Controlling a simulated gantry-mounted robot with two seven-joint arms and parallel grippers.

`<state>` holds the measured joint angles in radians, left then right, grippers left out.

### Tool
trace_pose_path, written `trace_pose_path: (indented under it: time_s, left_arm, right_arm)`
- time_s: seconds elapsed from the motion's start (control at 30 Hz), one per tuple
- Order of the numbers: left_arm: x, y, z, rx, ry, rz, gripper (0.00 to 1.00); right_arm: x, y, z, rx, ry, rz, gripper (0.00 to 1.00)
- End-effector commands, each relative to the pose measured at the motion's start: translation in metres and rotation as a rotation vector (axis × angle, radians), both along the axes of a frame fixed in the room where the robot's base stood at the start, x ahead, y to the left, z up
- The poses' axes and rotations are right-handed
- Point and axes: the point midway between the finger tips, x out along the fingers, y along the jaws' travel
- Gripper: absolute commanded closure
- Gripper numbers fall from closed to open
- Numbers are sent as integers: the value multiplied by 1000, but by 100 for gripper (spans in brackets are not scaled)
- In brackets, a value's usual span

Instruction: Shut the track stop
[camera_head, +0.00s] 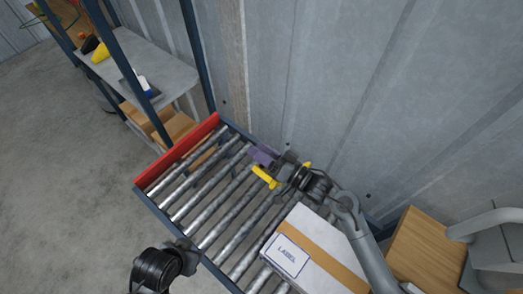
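A roller track (228,225) with metal rollers in a dark blue frame runs along the wall. A red bar (170,157) stands across its far left end; it looks like the track stop, but its hinge or latch is too small to make out. My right gripper (277,166) is over the track's wall side, with yellow parts on both sides and a small purple piece (263,156) at its tip. Whether it grips that piece cannot be seen. My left gripper (182,247) is at the track's near side, apart from the red bar, its fingers unclear.
A white box (307,252) with brown tape and a label lies on the rollers at the near right, beside my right arm. A brown block (203,157) shows between rollers near the red bar. Shelving (150,70) stands behind left.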

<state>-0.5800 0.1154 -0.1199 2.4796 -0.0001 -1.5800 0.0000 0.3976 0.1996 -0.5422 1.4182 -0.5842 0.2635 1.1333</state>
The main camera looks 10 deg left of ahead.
Motion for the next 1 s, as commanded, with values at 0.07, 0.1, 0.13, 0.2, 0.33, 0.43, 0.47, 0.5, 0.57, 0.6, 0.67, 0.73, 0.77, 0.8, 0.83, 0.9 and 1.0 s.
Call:
trace_pose_path:
  time_s: [0.07,0.1,0.13,0.2,0.33,0.43,0.47,0.5,0.57,0.6,0.67,0.73,0.77,0.8,0.83,0.9,1.0]
  left_arm:
    - [0,-1,0,-3,0,2,57]
    - [0,-1,0,-4,1,2,57]
    - [0,-1,0,-4,1,2,57]
    - [0,-1,0,-3,0,2,57]
    - [0,-1,1,-2,0,1,57]
    - [0,0,1,0,0,0,57]
    - [0,0,2,0,0,0,57]
    - [0,0,2,2,0,-2,57]
    - [0,1,2,4,0,-3,57]
    - [0,1,2,5,0,-4,57]
    - [0,2,2,7,0,-5,57]
    - [0,2,3,9,0,-6,57]
    - [0,2,3,10,0,-7,57]
    - [0,2,3,11,-1,-7,57]
    - [0,2,3,11,-1,-7,57]
    - [0,2,3,11,-1,-7,57]
    - [0,2,3,11,-1,-7,57]
  right_arm:
    - [0,0,0,-1,0,-1,42]
    - [0,0,-1,0,1,-1,42]
    - [0,0,-1,0,1,-1,42]
    - [-1,-2,-1,-1,2,-1,42]
    - [-4,-11,-2,-2,1,-1,42]
    - [-10,-23,-5,-3,3,-1,42]
    - [-12,-27,-5,-4,2,-1,42]
    - [-15,-34,-6,-4,2,-3,42]
    - [-20,-43,-7,-3,2,-2,42]
    - [-23,-50,-8,-4,2,-1,42]
    - [-28,-59,-10,-4,2,-1,42]
    - [-33,-69,-11,-2,1,-1,42]
    - [-34,-73,-11,-2,1,-1,42]
    - [-36,-78,-12,-2,1,-1,42]
    - [-38,-81,-13,-2,2,-1,42]
    - [-41,-87,-13,-1,2,-1,42]
    - [-44,-94,-14,-1,0,-1,42]
